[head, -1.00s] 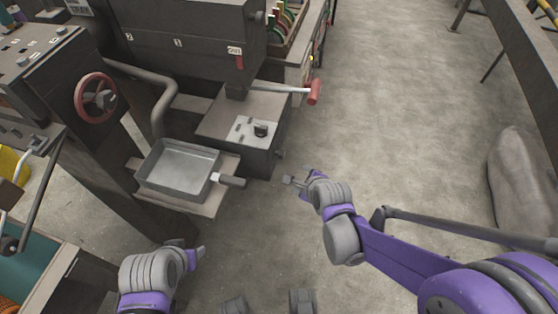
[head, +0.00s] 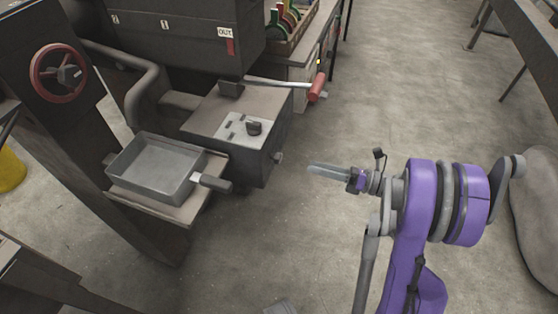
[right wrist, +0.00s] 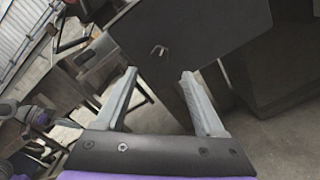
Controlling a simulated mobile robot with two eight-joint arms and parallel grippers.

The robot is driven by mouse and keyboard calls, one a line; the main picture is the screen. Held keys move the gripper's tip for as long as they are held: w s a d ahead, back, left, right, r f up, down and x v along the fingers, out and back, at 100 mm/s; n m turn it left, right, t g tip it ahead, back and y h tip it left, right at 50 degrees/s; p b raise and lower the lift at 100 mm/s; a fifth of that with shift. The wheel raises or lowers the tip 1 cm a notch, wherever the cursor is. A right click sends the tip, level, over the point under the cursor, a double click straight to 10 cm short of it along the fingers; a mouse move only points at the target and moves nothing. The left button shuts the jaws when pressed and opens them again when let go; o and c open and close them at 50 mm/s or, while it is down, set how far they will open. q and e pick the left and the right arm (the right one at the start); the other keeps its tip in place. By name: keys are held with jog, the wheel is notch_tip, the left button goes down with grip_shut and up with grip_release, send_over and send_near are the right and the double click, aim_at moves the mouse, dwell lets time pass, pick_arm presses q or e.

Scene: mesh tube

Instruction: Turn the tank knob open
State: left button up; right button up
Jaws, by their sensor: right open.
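A dark box-shaped tank (head: 230,140) stands left of my right gripper. A black knob (head: 254,128) sits on a light plate on its top. A small metal knob (head: 278,157) sticks out of its right side; it also shows in the right wrist view (right wrist: 158,51). I cannot tell which one is the tank knob. My right gripper (head: 312,168) points left at the tank's side, apart from it. In the right wrist view, its two fingers (right wrist: 159,75) are open and empty, with the small side knob beyond the gap. My left gripper is not in view.
A grey tray (head: 155,170) with a dark handle (head: 213,183) juts out in front of the tank. A red-ended lever (head: 318,88) sticks out behind it. A red handwheel (head: 58,73) stands at left.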

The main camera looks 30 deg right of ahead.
aim_at(281, 158)
jog(key=b+x, duration=0.1)
jog(key=x, duration=0.8)
jog(key=shift+w+a, duration=0.15)
jog(key=shift+a, duration=0.05)
jog(key=shift+c, duration=0.2)
grip_shut()
